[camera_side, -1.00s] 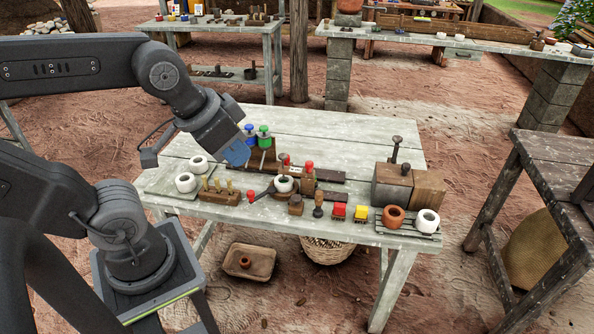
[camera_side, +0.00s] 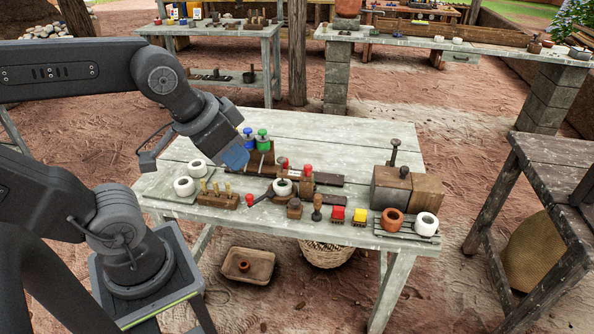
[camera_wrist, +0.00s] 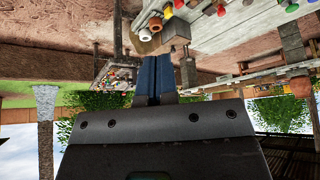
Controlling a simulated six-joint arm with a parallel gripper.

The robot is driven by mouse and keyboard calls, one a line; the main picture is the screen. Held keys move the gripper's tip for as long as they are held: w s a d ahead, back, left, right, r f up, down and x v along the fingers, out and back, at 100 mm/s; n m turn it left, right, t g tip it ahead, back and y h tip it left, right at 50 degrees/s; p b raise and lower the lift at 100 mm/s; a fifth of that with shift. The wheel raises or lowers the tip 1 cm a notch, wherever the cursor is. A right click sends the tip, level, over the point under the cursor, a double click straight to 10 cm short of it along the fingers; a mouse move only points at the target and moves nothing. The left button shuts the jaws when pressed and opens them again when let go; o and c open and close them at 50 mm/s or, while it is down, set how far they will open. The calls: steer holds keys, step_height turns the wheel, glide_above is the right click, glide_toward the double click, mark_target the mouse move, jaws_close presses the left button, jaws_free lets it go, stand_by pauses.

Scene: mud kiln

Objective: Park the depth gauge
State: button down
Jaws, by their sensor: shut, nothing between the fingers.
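My gripper (camera_side: 236,160) is shut and empty, held above the left part of the pale work table (camera_side: 330,130). Its blue fingers lie together in the wrist view (camera_wrist: 155,70). I cannot tell for sure which thing is the depth gauge. A dark knobbed tool (camera_side: 394,151) stands upright at a grey block (camera_side: 389,190) on the right, away from my gripper. A red-knobbed piece (camera_side: 249,200) with a dark bar lies near the front, beside a white cup (camera_side: 283,187). Another red knob (camera_side: 308,169) stands by the dark rail (camera_side: 322,178).
Blue (camera_side: 248,135) and green (camera_side: 263,136) knobs stand close behind my gripper. Two white cups (camera_side: 184,187) sit at the left. A block with yellow pegs (camera_side: 218,198) is at the front. An orange pot (camera_side: 393,219) stands front right. The table's back is clear.

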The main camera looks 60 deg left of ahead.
steer(key=c, duration=1.9)
jaws_free()
steer(key=shift+o, duration=0.9)
steer(key=o, duration=0.6)
steer(key=w+a, duration=0.1)
steer(key=w, duration=0.1)
steer(key=w+a+r+m+g, duration=0.1)
steer(key=w, duration=0.2)
steer(key=w+a+r+m, duration=0.1)
steer(key=w, duration=0.2)
steer(key=shift+w+g, duration=0.15)
steer(key=shift+g, duration=0.15)
steer(key=shift+o, duration=1.2)
steer(key=w+a+m+g, duration=0.1)
steer(key=w+a+m, duration=0.1)
steer(key=w, duration=0.3)
steer(key=shift+w+a+f+y, duration=0.3)
steer(key=shift+w+a+f, duration=0.1)
steer(key=shift+f, duration=0.05)
steer(key=m+g, duration=0.3)
steer(key=m, duration=0.2)
glide_above(308, 166)
step_height(308, 166, down, 13)
step_height(308, 166, down, 13)
